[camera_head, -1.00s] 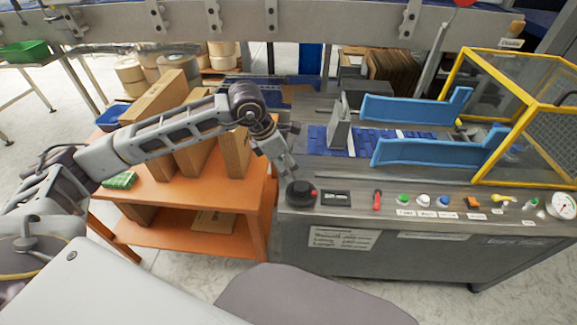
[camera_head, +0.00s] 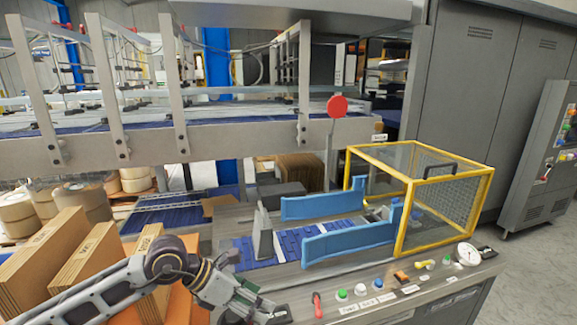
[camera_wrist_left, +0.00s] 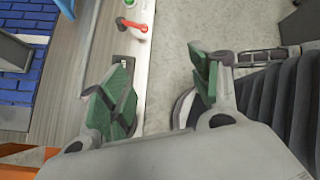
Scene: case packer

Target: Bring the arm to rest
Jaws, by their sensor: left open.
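My left arm (camera_head: 120,283) comes in from the lower left in the head view, over the cardboard stacks. Its gripper (camera_head: 245,305) is beside the front left corner of the case packer's control ledge. In the left wrist view the left gripper (camera_wrist_left: 158,95) is open, its two green-padded fingers apart with nothing between them. Below the fingers lie the ledge edge and the pale floor. My right gripper is not in view.
The ledge carries a red switch (camera_head: 317,305), several buttons and a gauge (camera_head: 467,254). Blue guide rails (camera_head: 348,241) and a yellow-framed guard (camera_head: 405,205) stand behind. Cardboard stacks (camera_head: 80,262) are at the left. A grey cabinet (camera_head: 490,100) is at the right.

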